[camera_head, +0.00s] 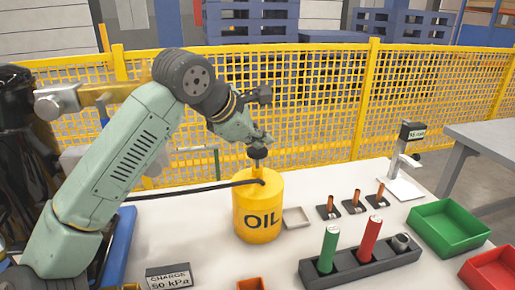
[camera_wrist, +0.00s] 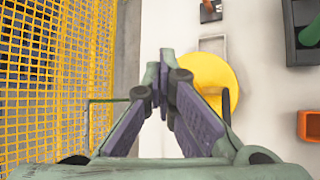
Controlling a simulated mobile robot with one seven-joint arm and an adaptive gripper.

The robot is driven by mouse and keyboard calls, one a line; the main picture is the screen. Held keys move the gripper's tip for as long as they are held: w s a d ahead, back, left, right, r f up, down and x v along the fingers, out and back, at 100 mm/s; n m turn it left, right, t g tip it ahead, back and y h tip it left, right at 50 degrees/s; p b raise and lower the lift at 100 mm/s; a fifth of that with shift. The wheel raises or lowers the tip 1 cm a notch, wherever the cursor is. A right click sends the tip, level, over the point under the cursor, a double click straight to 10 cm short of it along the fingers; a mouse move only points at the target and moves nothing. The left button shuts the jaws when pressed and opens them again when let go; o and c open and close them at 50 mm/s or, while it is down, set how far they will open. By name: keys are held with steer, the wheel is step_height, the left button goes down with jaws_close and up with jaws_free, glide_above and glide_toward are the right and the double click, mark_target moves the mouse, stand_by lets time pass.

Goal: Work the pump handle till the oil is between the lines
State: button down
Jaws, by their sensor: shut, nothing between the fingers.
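The yellow oil can (camera_head: 258,219), marked OIL, stands upright on the white table. A short yellow rod with a black knob (camera_head: 257,153) rises from its top, seemingly the pump handle. My gripper (camera_head: 262,138) is just above the knob; I cannot tell whether they touch. In the wrist view my gripper (camera_wrist: 167,58) has its fingertips together with nothing between them, and the can's yellow top (camera_wrist: 208,72) shows below and right of them. A black hose (camera_head: 190,188) runs left from the can. I cannot make out an oil level or its lines.
A black rack (camera_head: 360,266) holds a green and a red cylinder at front right. Green (camera_head: 447,228) and red (camera_head: 490,272) bins stand at the right. Several small copper pieces on black bases stand behind the rack. A yellow mesh fence (camera_head: 320,105) closes off the back.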

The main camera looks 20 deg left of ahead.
mark_target(260, 151)
steer(key=shift+f+b, duration=1.1)
steer(key=shift+f, duration=0.15)
stand_by(0.7)
steer(key=shift+r, duration=0.15)
steer(key=shift+r+p, duration=1.2)
steer(key=shift+r, duration=0.8)
step_height(260, 151, up, 5)
steer(key=p, duration=0.3)
